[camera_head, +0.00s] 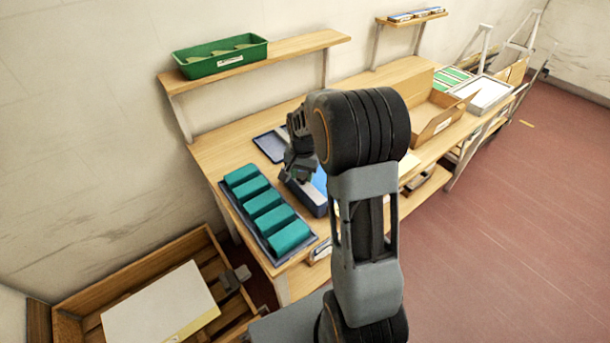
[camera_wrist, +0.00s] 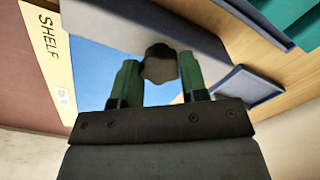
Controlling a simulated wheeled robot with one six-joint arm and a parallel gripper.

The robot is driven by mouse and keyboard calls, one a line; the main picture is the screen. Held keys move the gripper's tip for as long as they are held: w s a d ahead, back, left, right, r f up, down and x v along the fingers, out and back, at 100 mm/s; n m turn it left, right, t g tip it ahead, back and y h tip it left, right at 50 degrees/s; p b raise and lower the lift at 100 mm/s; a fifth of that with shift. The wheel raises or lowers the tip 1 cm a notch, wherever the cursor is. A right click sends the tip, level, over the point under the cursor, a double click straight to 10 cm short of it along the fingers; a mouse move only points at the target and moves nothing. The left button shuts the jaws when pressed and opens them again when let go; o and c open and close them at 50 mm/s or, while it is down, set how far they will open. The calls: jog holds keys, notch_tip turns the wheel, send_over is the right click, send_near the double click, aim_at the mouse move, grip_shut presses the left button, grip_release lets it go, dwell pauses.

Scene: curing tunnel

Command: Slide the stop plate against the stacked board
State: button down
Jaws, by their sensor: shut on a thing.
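My gripper (camera_head: 298,172) is over a dark blue-grey fixture (camera_head: 312,203) with a bright blue surface (camera_head: 320,180), on the wooden bench. The knob looks like the handle of the stop plate. The plate itself I cannot make out clearly. A grey wall (camera_wrist: 145,25) runs past the knob, with a blue surface (camera_wrist: 95,60) below it that may be the stacked board. Whether plate and board touch I cannot tell.
A tray of teal blocks (camera_head: 262,207) stands close left of the fixture. A flat blue-grey tray (camera_head: 268,146) lies behind it. An open cardboard box (camera_head: 436,113) is to the right. A green bin (camera_head: 221,56) sits on the shelf above. My arm hides part of the bench.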

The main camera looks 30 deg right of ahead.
aim_at(303, 188)
jog(key=c, duration=0.6)
grip_release()
jog(key=shift+c, duration=0.2)
jog(key=shift+a, duration=0.1)
notch_tip(303, 188, up, 14)
jog(key=shift+b, duration=0.45)
jog(key=shift+f, duration=0.1)
jog(key=s+a+f+n+t, duration=0.1)
jog(key=s+a+n, duration=0.3)
jog(key=s, duration=0.4)
jog(key=s+a+n+t, duration=0.3)
jog(key=s+a+n, duration=0.1)
jog(key=s, duration=0.5)
jog(key=shift+s+f+n, duration=0.15)
jog(key=shift+f+n, duration=0.15)
jog(key=shift+f, duration=0.05)
